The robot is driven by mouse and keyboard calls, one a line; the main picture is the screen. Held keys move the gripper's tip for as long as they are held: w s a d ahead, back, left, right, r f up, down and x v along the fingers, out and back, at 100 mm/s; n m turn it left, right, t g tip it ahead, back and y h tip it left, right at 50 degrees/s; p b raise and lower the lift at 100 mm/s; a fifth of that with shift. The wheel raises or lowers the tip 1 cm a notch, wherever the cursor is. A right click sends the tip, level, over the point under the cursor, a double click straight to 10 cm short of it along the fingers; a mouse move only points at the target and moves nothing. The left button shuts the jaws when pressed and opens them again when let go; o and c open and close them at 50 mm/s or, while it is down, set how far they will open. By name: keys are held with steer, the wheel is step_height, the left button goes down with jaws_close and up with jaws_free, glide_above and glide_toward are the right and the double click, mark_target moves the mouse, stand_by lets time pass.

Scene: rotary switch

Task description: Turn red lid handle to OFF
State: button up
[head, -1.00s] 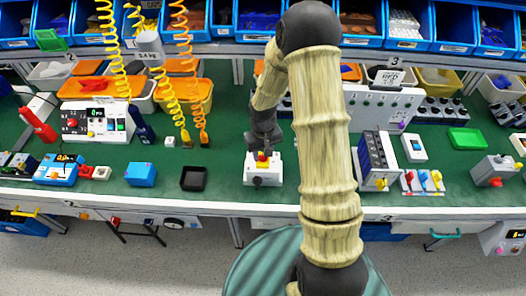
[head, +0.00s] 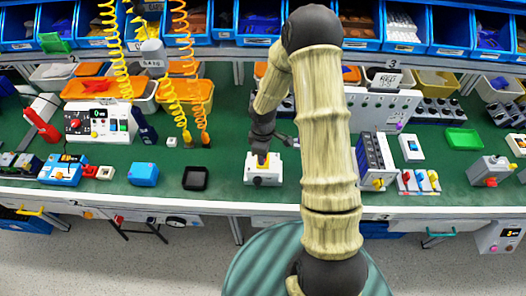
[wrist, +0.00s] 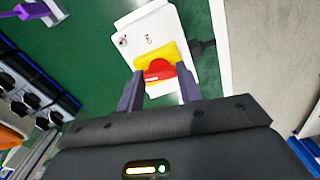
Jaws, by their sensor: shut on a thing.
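A white switch box (head: 263,179) stands on the green bench below my gripper, and it also shows in the wrist view (wrist: 184,33). It carries a yellow plate (wrist: 142,57) with a red handle (wrist: 158,71) on it. In the wrist view my gripper (wrist: 159,76) has one finger on each side of the red handle and is shut on it. The handle's lower part is partly hidden by the gripper. The head view shows the gripper (head: 262,156) over the box, covering most of the handle. I cannot read the OFF mark.
A black tray (head: 195,178) and a blue box (head: 144,174) lie to the left on the bench. A grey box with a red knob (head: 490,181) stands far right. Coiled hoses (head: 178,100) hang at the left. The bench around the switch box is mostly clear.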

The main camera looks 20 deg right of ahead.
steer(key=shift+n+p, duration=0.3)
steer(key=shift+n, duration=0.8)
steer(key=o, duration=1)
steer(key=shift+r, duration=0.1)
step_height(320, 180, up, 17)
steer(key=shift+r+b, duration=0.15)
steer(key=shift+b, duration=0.25)
